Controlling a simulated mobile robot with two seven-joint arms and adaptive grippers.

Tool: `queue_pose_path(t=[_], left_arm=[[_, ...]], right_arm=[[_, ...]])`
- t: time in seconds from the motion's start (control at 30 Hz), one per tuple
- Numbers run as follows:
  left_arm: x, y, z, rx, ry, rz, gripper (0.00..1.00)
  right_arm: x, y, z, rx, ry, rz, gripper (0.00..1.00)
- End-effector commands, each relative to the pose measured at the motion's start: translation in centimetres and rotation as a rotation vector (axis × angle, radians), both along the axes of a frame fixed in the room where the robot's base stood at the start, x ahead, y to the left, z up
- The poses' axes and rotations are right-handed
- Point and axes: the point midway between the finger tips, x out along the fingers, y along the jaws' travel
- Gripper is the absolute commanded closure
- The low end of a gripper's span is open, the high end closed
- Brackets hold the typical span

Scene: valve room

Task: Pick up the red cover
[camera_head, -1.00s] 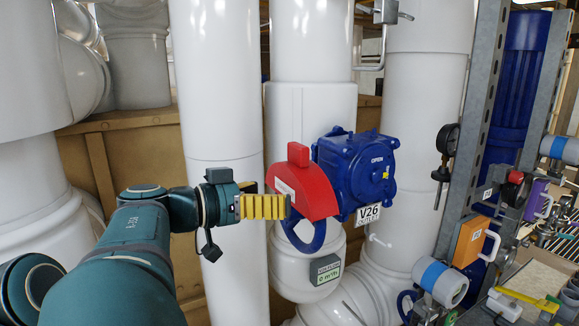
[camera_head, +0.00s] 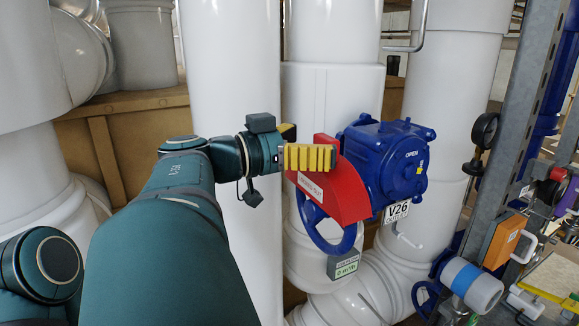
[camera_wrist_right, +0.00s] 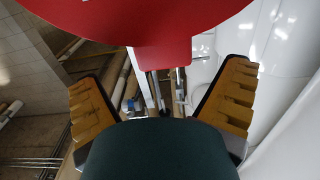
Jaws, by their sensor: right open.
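The red cover (camera_head: 345,190) is a curved shield with a white label, sitting over the blue handwheel (camera_head: 343,243) of a blue valve body (camera_head: 385,165). In the head view my right gripper (camera_head: 334,157), with yellow ribbed fingers, lies in front of the cover's upper tab and hides part of it. In the right wrist view the fingers are spread apart, and the cover (camera_wrist_right: 135,20) shows at the top with its tab (camera_wrist_right: 162,53) between them. Contact with the tab cannot be told. My left gripper is not in view.
Large white pipes (camera_head: 232,90) stand behind the arm and valve. A V26 tag (camera_head: 396,211) hangs below the valve. A grey metal frame (camera_head: 520,120) with an orange box (camera_head: 502,241) and loose items is at the right.

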Motion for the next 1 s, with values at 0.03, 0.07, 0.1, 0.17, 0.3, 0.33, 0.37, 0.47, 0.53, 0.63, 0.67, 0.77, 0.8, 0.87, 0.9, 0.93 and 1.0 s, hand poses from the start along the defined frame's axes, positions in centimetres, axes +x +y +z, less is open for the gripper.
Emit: queue_pose_path(t=[0.03,0.07,0.1,0.17,0.3,0.33,0.37,0.47,0.53,0.63,0.67,0.77,0.8,0.87,0.9,0.93,1.0], left_arm=[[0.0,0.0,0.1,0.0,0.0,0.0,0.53],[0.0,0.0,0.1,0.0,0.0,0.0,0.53],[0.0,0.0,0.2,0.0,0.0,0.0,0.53],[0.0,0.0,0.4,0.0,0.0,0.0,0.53],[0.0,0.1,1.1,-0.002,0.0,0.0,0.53],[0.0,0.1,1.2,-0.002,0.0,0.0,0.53],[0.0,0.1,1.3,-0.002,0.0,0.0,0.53],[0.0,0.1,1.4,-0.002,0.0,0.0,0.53],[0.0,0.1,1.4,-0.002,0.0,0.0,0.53],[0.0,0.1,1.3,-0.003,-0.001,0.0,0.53],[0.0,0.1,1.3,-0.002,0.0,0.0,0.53],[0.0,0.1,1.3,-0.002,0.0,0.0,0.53],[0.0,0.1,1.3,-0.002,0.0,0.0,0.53],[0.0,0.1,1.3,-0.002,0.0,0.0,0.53],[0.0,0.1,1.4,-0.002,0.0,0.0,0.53],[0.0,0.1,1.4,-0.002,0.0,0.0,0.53],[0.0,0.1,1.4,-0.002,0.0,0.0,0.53]], right_arm=[[0.1,-0.2,0.0,0.0,0.0,-0.001,0.04],[0.2,-0.3,0.0,0.0,0.0,-0.001,0.04],[0.3,-0.5,0.1,0.0,0.0,-0.002,0.04],[0.6,-1.0,0.1,0.001,0.001,-0.002,0.04],[1.6,-2.7,0.4,0.001,0.002,-0.003,0.04],[1.8,-3.1,0.4,0.001,0.002,-0.002,0.04],[1.9,-3.5,0.4,0.001,0.002,-0.003,0.04],[2.4,-4.5,0.3,0.002,0.001,-0.001,0.04],[2.5,-4.7,0.2,0.001,0.0,-0.001,0.04],[2.5,-4.7,0.2,0.001,0.0,0.0,0.04],[2.5,-4.7,0.2,0.001,0.0,0.0,0.04],[2.5,-4.7,0.2,0.001,0.0,0.0,0.24],[2.5,-4.7,0.2,0.001,0.0,0.0,0.38],[2.5,-4.7,0.2,0.001,0.0,0.0,0.59],[2.5,-4.7,0.2,0.001,0.0,0.0,0.73],[2.5,-4.7,0.2,0.001,0.0,0.0,0.84],[2.5,-4.7,0.2,0.001,0.0,0.0,0.9]])
